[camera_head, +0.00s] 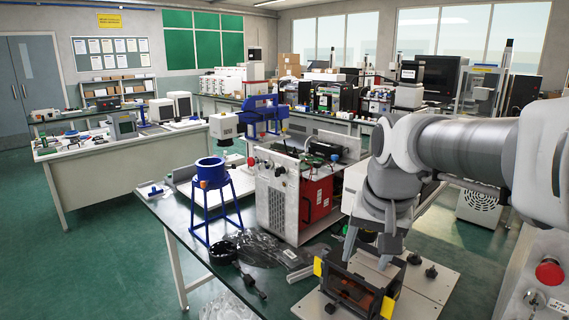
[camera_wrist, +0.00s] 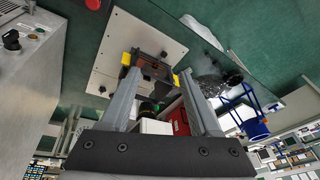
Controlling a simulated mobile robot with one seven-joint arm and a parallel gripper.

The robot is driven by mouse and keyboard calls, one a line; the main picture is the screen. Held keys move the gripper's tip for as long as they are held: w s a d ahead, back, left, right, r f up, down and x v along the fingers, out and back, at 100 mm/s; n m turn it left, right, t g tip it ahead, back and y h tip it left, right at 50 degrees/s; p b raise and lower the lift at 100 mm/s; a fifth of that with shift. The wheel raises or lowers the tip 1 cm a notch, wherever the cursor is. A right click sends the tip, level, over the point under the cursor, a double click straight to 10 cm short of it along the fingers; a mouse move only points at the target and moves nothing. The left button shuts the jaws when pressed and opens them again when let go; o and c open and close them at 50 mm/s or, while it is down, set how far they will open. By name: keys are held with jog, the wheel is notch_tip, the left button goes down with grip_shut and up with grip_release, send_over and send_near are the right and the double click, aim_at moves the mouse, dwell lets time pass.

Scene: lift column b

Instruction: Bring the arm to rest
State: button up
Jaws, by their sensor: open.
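My arm reaches in from the right in the head view and bends down at the wrist. My gripper (camera_head: 368,252) hangs over the front right part of the workbench, above a dark box-shaped fixture (camera_head: 352,290) with yellow tabs. Its two fingers are apart. In the wrist view my gripper (camera_wrist: 160,76) also shows spread fingers with nothing held between them. The fixture (camera_wrist: 153,66) appears beyond the fingertips there. I cannot tell the exact gap between fingertips and fixture.
A red and white cabinet unit (camera_head: 290,196) and a blue stand (camera_head: 212,190) are on the bench left of my gripper. Crumpled dark plastic (camera_head: 265,250) lies nearby. A panel with a red button (camera_head: 549,271) is at the lower right. Green floor (camera_head: 110,255) is open at left.

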jog(key=s+f+n+t+p, duration=0.1)
jog(key=s+n+t+p, duration=0.1)
jog(key=s, duration=1.2)
jog(key=shift+s+n, duration=0.25)
jog(key=shift+n, duration=0.55)
jog(key=shift+d, duration=0.1)
jog(key=shift+c, duration=0.3)
